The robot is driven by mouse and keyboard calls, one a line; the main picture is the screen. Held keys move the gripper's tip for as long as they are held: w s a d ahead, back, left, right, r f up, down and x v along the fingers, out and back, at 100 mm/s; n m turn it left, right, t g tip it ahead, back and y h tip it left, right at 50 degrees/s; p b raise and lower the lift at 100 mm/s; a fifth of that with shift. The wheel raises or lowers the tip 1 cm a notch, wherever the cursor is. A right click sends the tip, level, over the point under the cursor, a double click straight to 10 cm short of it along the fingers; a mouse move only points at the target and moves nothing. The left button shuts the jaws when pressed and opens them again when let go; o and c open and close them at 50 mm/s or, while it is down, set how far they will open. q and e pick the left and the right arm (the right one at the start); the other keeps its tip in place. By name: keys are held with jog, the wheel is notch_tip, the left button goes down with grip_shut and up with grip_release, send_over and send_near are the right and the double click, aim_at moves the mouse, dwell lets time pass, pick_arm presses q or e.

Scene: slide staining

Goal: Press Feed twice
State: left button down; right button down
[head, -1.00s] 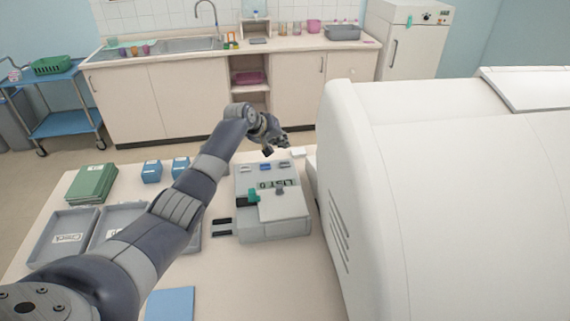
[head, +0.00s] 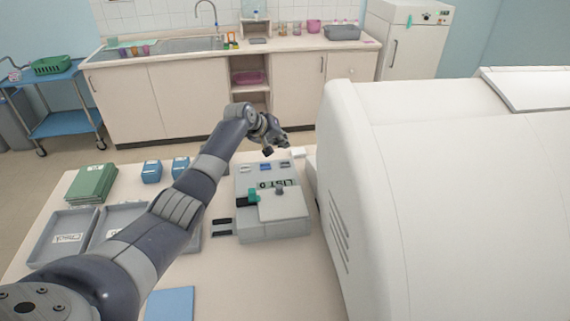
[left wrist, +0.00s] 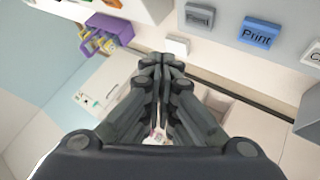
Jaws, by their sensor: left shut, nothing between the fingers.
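The grey machine (head: 272,215) stands on the table, with a small display (head: 278,184) whose figures I cannot read surely. Along its far edge is a row of buttons: a grey one (head: 246,168), a blue one (head: 265,166) and another grey one (head: 285,164). In the left wrist view the blue button reads Print (left wrist: 260,33). A grey button (left wrist: 199,15) left of it has a label too small to read. My left gripper (head: 277,148) is shut and empty, just beyond the button row. Its closed fingertips (left wrist: 163,62) appear apart from the buttons. My right gripper is out of view.
A large white housing (head: 440,190) fills the right side. Grey trays (head: 65,238), green boxes (head: 92,183) and small blue boxes (head: 151,172) lie left of the machine. A small white block (head: 298,152) is near the gripper. A blue pad (head: 170,304) lies in front.

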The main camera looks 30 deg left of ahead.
pick_arm(q)
jog(key=w+a+r+m+t+y+b, duration=0.2)
jog(key=w+a+r+m+t+y, duration=0.15)
jog(key=a+r+m, duration=0.35)
jog(key=w+a+r+m+t+y+b, duration=0.2)
jog(key=w+r+m+t+y, duration=0.15)
jog(key=r, duration=0.55)
jog(key=s+d+r+m+t+h+b, duration=0.15)
jog(key=d+r+m+t+h, duration=0.35)
jog(key=m, duration=0.6)
jog(key=d+r+m+t+h+b, duration=0.1)
jog(key=d+r+m+h+b, duration=0.15)
jog(key=d+r+m, duration=0.65)
jog(key=s+d+f+m+g+h+b, duration=0.25)
jog(key=d+f+m+g, duration=0.2)
jog(key=f+m, duration=0.6)
jog(key=s+d+f+m+g+h+b, duration=0.15)
jog(key=d+f+m+g+h, duration=0.3)
jog(key=m, duration=1.05)
jog(key=s+a+f+m+g+y+b, duration=0.2)
jog(key=a+f+m+g+y+b, duration=0.1)
jog(key=a+f+m+y, duration=0.7)
jog(key=a+f+g+y, duration=0.1)
jog(key=a+y, duration=0.1)
jog(key=a, duration=0.2)
